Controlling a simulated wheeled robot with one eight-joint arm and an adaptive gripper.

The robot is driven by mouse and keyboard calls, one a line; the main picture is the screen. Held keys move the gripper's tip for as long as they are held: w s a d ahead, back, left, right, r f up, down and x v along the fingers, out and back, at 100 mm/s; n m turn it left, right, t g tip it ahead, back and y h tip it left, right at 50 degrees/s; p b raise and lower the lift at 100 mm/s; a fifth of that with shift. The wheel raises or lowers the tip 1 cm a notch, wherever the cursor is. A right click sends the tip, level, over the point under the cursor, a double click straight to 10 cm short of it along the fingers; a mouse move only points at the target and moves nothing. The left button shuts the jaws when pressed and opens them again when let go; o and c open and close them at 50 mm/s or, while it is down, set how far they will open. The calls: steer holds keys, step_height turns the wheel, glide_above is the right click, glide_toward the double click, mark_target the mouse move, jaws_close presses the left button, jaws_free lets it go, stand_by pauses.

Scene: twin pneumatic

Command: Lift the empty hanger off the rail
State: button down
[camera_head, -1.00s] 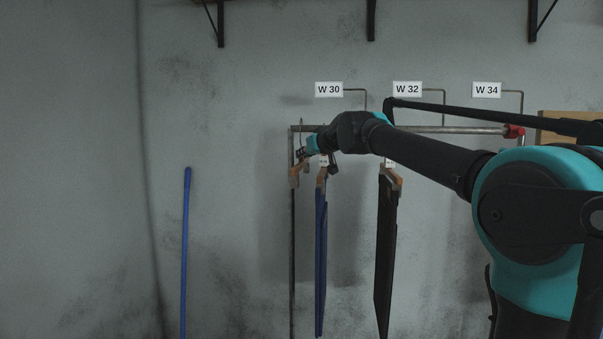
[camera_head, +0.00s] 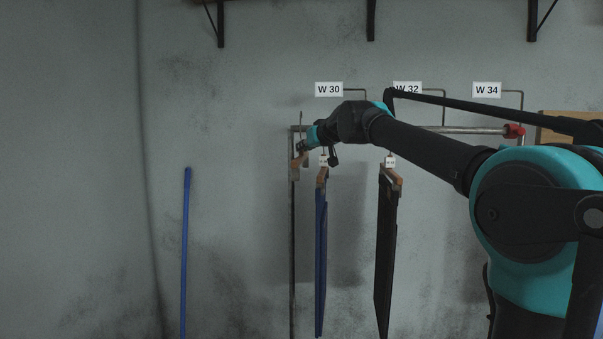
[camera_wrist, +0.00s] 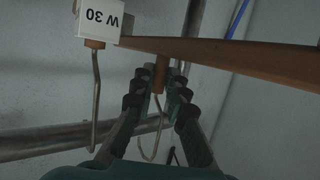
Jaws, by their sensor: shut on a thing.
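The empty hanger (camera_head: 297,164) is at the left end of the rail (camera_head: 445,130), beside the left post. In the wrist view its brown wooden bar (camera_wrist: 235,57) runs to the right, with no garment visible on it. My gripper (camera_head: 304,146) is at the top of this hanger. In the wrist view my gripper (camera_wrist: 163,78) is shut on the hanger's brown neck, between the fingertips. Its wire hook (camera_wrist: 146,150) shows between the fingers, near the rail (camera_wrist: 35,142). I cannot tell whether hook and rail touch.
A hanger with blue trousers (camera_head: 321,262) hangs just right of my gripper, and one with dark trousers (camera_head: 385,255) farther right. A white W 30 tag (camera_wrist: 98,18) is close to my fingers. A blue pole (camera_head: 186,255) leans at the left. The wall between is clear.

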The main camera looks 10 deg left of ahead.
steer(key=s, duration=0.9)
steer(key=shift+a, duration=0.15)
stand_by(0.8)
